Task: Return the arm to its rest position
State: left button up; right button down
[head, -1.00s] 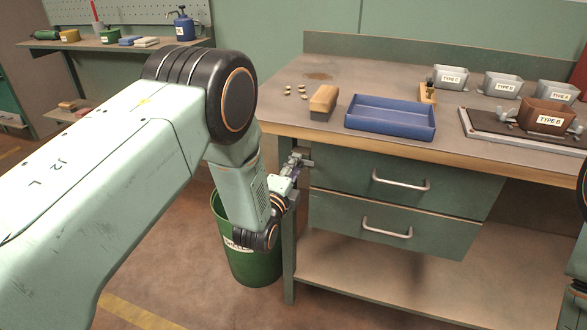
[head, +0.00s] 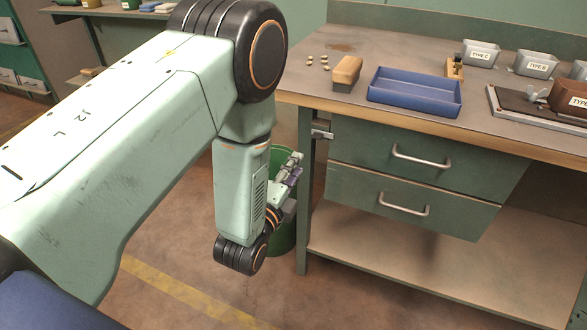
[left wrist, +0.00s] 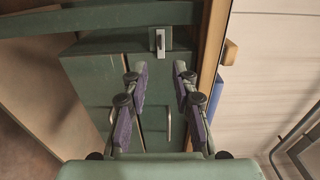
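My left arm comes in from the left in the head view, its forearm hanging down in front of the bench's left end. My left gripper (head: 294,167) points up and away from me beside the bench's left leg, with the green bin partly hidden behind it. In the left wrist view the two purple-padded fingers of my left gripper (left wrist: 163,82) stand apart with nothing between them, so it is open and empty. A small metal bracket (left wrist: 160,41) on the bench shows beyond the fingertips. My right gripper is not in view.
Two drawers (head: 420,160) with handles are shut below. A green bin (head: 284,235) stands at the bench's left end. Floor in front is clear.

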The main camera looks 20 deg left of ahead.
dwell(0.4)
pick_arm(q)
jog(key=s+a+f+n+g, duration=0.2)
jog(key=s+f+n+g, duration=0.7)
jog(key=s+f+n, duration=0.45)
jog(key=s+f+n+g, duration=0.2)
jog(key=s+f+g, duration=0.1)
jog(key=s, duration=0.8)
jog(key=s+f+n+g+p, duration=0.1)
jog(key=s+f+n+g, duration=0.1)
jog(key=s+g, duration=0.4)
jog(key=s+n, duration=0.1)
jog(key=s, duration=0.4)
jog(key=shift+s+a+f, duration=0.25)
jog(key=shift+a+f, duration=0.15)
jog(key=shift+n+y, duration=0.3)
jog(key=shift+n, duration=0.05)
